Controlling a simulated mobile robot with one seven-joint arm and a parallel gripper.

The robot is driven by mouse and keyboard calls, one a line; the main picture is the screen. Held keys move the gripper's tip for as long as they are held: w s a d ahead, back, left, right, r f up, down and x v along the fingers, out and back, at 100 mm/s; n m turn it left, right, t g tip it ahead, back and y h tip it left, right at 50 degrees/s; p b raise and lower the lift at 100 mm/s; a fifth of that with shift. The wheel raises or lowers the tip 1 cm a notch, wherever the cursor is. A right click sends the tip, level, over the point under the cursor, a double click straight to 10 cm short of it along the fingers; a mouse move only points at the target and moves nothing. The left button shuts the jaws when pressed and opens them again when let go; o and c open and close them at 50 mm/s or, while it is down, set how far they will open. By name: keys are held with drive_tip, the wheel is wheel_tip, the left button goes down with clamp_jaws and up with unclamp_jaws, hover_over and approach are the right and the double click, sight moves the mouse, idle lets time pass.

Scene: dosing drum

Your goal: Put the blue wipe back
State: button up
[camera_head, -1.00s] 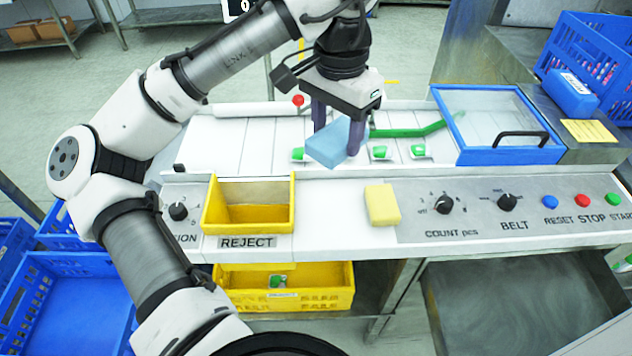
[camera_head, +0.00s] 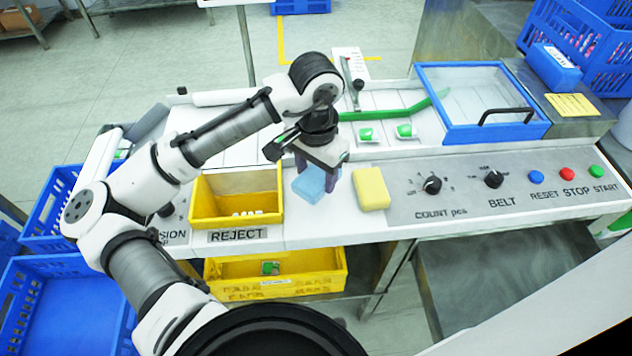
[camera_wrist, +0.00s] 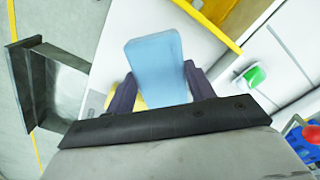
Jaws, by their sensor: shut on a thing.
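The blue wipe (camera_head: 309,184) is a light blue block held between the fingers of my gripper (camera_head: 318,182). In the head view it is at the front ledge, between the yellow REJECT bin and a yellow block. I cannot tell whether it touches the ledge. In the wrist view the blue wipe (camera_wrist: 155,68) sticks out between the two dark fingers of my gripper (camera_wrist: 160,90), which are shut on it.
The yellow REJECT bin (camera_head: 205,203) is just left of the wipe, with small white pieces inside. A yellow block (camera_head: 371,188) lies close on the right. Farther right are the control knobs and buttons. A blue-framed clear cover (camera_head: 480,105) stands behind.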

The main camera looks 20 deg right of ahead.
sight(316, 186)
drive_tip(key=shift+f, duration=2.05)
drive_tip(key=shift+f, duration=0.2)
drive_tip(key=o, duration=0.9)
